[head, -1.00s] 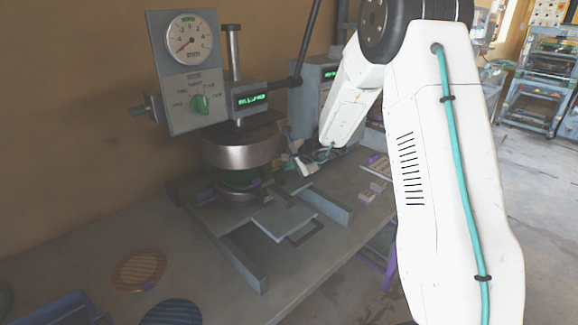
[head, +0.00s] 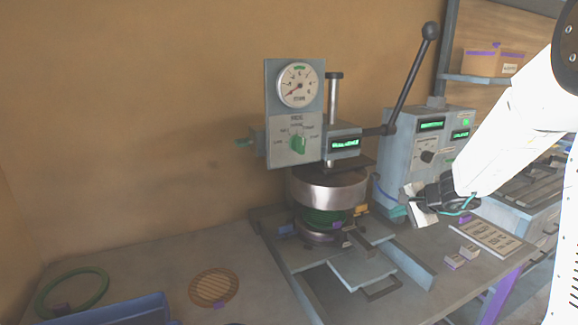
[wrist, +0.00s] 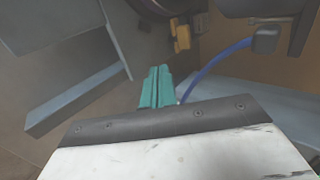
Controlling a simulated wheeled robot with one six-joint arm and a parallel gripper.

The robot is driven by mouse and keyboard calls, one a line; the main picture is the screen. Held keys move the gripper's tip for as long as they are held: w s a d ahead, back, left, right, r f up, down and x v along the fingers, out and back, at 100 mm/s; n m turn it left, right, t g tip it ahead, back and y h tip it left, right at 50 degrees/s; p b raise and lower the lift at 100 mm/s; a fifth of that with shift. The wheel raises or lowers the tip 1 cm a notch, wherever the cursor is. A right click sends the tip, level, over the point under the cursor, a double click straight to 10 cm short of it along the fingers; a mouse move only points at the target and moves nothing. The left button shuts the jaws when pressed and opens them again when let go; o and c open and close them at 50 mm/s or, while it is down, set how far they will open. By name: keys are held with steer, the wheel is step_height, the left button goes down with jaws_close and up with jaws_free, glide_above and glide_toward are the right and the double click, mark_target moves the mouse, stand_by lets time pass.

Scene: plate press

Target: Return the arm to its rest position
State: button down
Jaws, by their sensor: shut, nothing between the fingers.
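My gripper (head: 397,211) is at the end of my white arm, right of the plate press in the head view. Its teal fingers (wrist: 157,88) are together and empty in the wrist view. The press has a steel cylinder (head: 328,188), a dial gauge (head: 298,85), a green selector knob (head: 298,144) and a long dark lever (head: 411,78) pointing up to the right. A grey sliding plate (head: 362,268) lies in front of the press between two rails. The gripper appears apart from the press, though the exact gap cannot be told.
A control box (head: 428,140) with green displays stands behind the gripper. A label board (head: 484,236) and small blocks (head: 461,257) lie on the bench at right. An orange ribbed disc (head: 214,287), a green ring (head: 72,292) and a blue tray (head: 125,310) lie at left.

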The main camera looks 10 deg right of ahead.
steer(key=s+a+r+n+g+y, duration=0.1)
steer(key=s+a+r+n+g, duration=0.25)
steer(key=s+a, duration=0.45)
steer(key=s+a+r+n+g+y, duration=0.15)
steer(key=s+a+n+g, duration=0.3)
steer(key=s, duration=0.75)
steer(key=s+r+n+h, duration=0.3)
steer(key=s, duration=0.6)
steer(key=s+r+n+h, duration=0.3)
steer(key=s, duration=0.7)
steer(key=shift+r+t, duration=0.3)
steer(key=shift+r, duration=0.1)
